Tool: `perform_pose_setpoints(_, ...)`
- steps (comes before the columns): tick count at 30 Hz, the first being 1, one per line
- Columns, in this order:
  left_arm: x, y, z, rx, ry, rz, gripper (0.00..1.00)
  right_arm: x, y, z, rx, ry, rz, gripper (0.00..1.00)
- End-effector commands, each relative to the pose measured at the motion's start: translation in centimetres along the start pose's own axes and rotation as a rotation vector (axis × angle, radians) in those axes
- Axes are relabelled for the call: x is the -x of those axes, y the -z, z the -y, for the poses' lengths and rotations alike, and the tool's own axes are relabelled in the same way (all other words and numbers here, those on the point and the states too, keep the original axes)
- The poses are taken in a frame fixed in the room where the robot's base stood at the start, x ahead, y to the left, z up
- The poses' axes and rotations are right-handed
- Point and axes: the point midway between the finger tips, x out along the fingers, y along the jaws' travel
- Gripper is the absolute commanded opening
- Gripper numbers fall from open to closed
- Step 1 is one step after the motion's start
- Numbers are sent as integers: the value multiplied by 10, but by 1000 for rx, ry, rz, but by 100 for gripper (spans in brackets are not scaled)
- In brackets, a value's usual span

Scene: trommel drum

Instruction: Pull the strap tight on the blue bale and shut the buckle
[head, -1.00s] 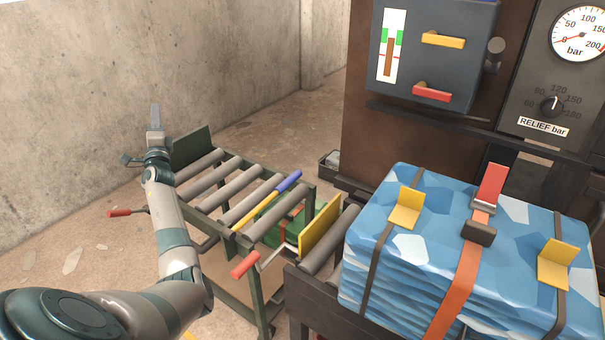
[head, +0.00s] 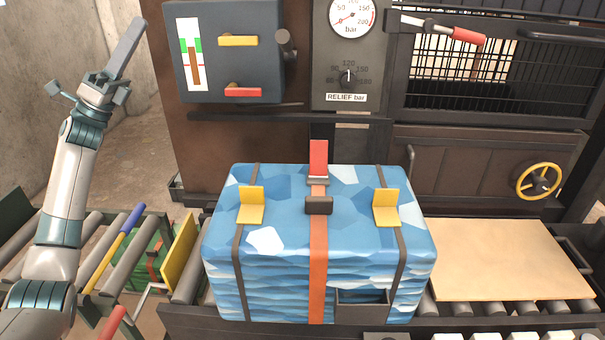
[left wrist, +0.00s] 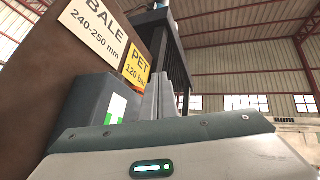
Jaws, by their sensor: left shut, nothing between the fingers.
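The blue bale (head: 275,225) sits in the middle of the head view on the roller bed. An orange strap (head: 318,250) runs down the middle of its top and front. The buckle is on this strap at the bale's top, with a red lever (head: 318,157) standing up at the back and a dark block (head: 319,205) in front of it. My left gripper (head: 137,30) is raised at the upper left, shut and empty, well apart from the bale. Its closed fingers also show in the left wrist view (left wrist: 165,98). My right gripper is not in view.
Two dark straps with yellow brackets (head: 249,206) (head: 385,207) flank the orange strap. A dark grey control box (head: 265,75) hangs behind, near my left gripper. A tan board (head: 505,258) lies on the rollers at right. A roller table with a yellow plate (head: 176,262) stands left.

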Motion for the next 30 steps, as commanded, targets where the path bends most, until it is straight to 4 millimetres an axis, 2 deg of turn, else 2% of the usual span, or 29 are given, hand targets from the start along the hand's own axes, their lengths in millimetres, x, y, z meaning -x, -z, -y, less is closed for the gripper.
perform_pose_setpoints(1, -14, 18, 13, 23, 51, -41, 0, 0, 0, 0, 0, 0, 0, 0)
perform_pose_setpoints(3, -29, 42, 31, 57, 123, -94, 0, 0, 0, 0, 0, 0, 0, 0)
perform_pose_setpoints(9, -53, 108, 82, 168, 312, -234, 0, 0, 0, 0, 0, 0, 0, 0)
perform_pose_setpoints(14, -57, 152, 121, 268, 448, -331, 0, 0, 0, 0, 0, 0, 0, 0)
perform_pose_setpoints(22, -51, 222, 177, 386, 664, -472, 0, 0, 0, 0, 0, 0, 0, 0)
perform_pose_setpoints(26, -51, 265, 202, 353, 788, -545, 0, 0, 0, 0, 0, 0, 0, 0)
perform_pose_setpoints(30, -52, 321, 229, 234, 966, -635, 0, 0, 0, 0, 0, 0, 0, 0)
